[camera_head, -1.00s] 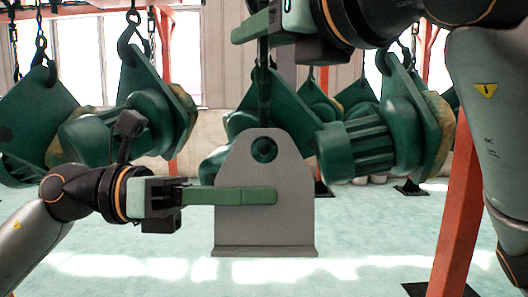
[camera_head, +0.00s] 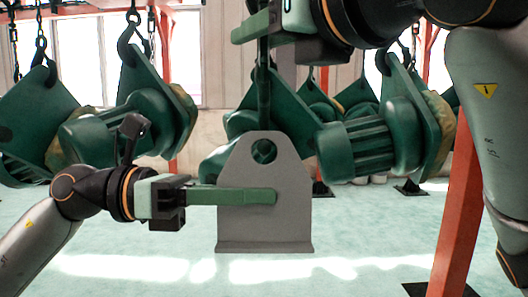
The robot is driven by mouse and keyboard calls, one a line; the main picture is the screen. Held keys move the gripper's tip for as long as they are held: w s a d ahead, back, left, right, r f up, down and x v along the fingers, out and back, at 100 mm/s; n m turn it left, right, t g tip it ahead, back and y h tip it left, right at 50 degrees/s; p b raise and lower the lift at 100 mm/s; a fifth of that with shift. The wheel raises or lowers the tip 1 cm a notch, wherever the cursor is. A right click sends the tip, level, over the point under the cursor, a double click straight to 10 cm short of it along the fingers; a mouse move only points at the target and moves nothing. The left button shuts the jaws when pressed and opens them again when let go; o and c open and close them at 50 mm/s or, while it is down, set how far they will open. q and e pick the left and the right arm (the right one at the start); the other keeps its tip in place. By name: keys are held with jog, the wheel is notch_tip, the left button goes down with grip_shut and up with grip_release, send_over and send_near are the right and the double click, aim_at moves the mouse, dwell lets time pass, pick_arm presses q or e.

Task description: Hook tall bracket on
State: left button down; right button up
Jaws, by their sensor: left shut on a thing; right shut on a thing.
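The tall grey bracket (camera_head: 264,228) stands upright in mid-air at the centre, with a round hole near its top and a wider foot. My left gripper (camera_head: 258,196) comes from the left and is shut on the bracket at mid-height, one green finger across its near face. My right gripper (camera_head: 262,28) is above, shut on a dark upright hook piece (camera_head: 264,92). Green and a pale sliver show through the hole. I cannot tell whether the hook is in it.
Green motor-like parts hang on hooks and chains at the left (camera_head: 108,130) and right (camera_head: 368,145), with more behind the bracket. An orange post (camera_head: 455,215) stands at right. The pale floor (camera_head: 160,240) below is clear.

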pick_arm(q)
jog(key=shift+w, duration=0.45)
dwell(0.5)
jog(key=shift+w+m, duration=0.25)
jog(key=shift+m, duration=0.15)
jog(key=shift+w+f, duration=0.2)
jog(key=shift+f, duration=0.35)
dwell(0.5)
dwell(0.6)
jog(key=c, duration=0.9)
grip_release()
jog(key=shift+f, duration=0.1)
jog(key=shift+a, duration=4.05)
